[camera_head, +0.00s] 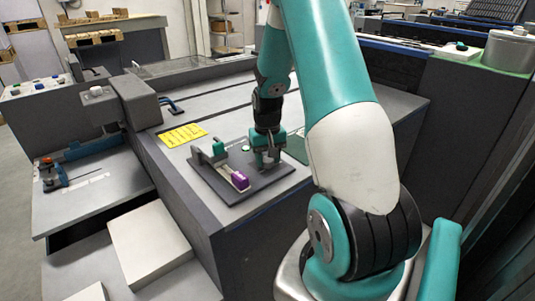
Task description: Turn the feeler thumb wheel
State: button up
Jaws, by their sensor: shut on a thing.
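My gripper (265,160) points down over the right part of a dark base plate (225,193) on the grey machine top. Its fingers are shut on a small part at the plate, taken as the feeler thumb wheel. The fingers hide that part almost wholly, so its shape and turn cannot be told. To the left of my gripper, a grey bar fixture (212,165) stands on the plate with a green block (218,148) at its far end. A purple block (240,181) sits at its near end.
A yellow label (183,135) lies flat on the machine top, left of the plate. A dark grey housing (136,100) rises at the far left. A blue handle (172,105) is behind. Lower pale blocks (148,243) stand at the front left.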

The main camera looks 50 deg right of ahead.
aim_at(267, 159)
dwell(0.3)
jog(key=o, duration=0.9)
jog(key=shift+r, duration=0.1)
notch_tip(267, 159, up, 17)
jog(key=shift+r+p, duration=0.15)
jog(key=shift+p, duration=0.4)
